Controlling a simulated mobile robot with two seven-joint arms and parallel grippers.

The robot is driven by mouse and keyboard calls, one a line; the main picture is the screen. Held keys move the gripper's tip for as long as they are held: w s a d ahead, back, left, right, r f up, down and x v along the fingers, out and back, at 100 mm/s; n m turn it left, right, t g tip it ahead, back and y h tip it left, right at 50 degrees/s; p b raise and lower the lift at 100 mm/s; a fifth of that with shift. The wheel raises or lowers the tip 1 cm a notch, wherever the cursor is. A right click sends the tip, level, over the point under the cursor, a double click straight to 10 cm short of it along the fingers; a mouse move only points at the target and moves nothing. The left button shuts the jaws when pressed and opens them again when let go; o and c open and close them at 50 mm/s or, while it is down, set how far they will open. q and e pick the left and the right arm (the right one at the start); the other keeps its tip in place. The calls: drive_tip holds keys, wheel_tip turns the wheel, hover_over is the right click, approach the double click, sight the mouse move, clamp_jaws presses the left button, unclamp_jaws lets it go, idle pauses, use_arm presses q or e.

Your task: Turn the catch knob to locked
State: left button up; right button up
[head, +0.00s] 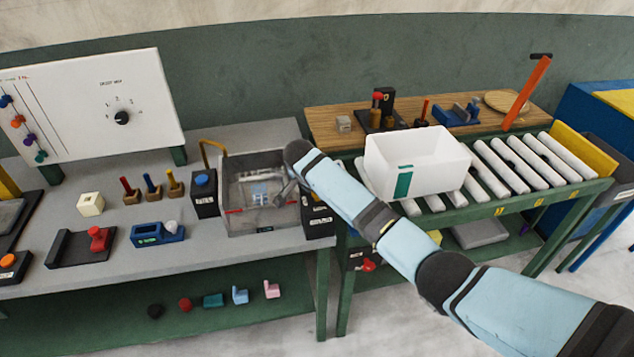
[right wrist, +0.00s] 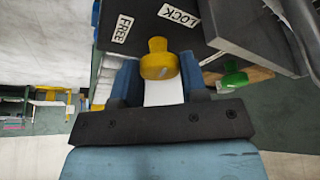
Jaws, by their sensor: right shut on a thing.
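The catch knob (right wrist: 158,66) is yellow and shows in the right wrist view, on a dark housing (right wrist: 145,38) with a white FREE label (right wrist: 122,29) and a white LOCK label (right wrist: 178,15). Its small raised nub points up in the picture, roughly between the two labels. My right gripper (right wrist: 160,80) is shut on the knob, one blue finger on each side. In the head view my right arm reaches to the clear-walled press box (head: 258,222); the knob and fingertips cannot be made out there. My left gripper is in neither view.
In the head view a white bin (head: 430,160) stands on the rollers beside my forearm. A black box with a blue button (head: 202,182) stands left of the press.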

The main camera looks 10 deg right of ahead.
drive_tip(key=shift+w+r+m+g+h+p, duration=0.1)
drive_tip(key=shift+m+g+h+p, duration=0.35)
drive_tip(key=shift+m, duration=1.15)
drive_tip(key=o, duration=0.9)
drive_tip(key=b+v, duration=0.2)
drive_tip(key=v, duration=1.1)
drive_tip(key=shift+r, duration=0.4)
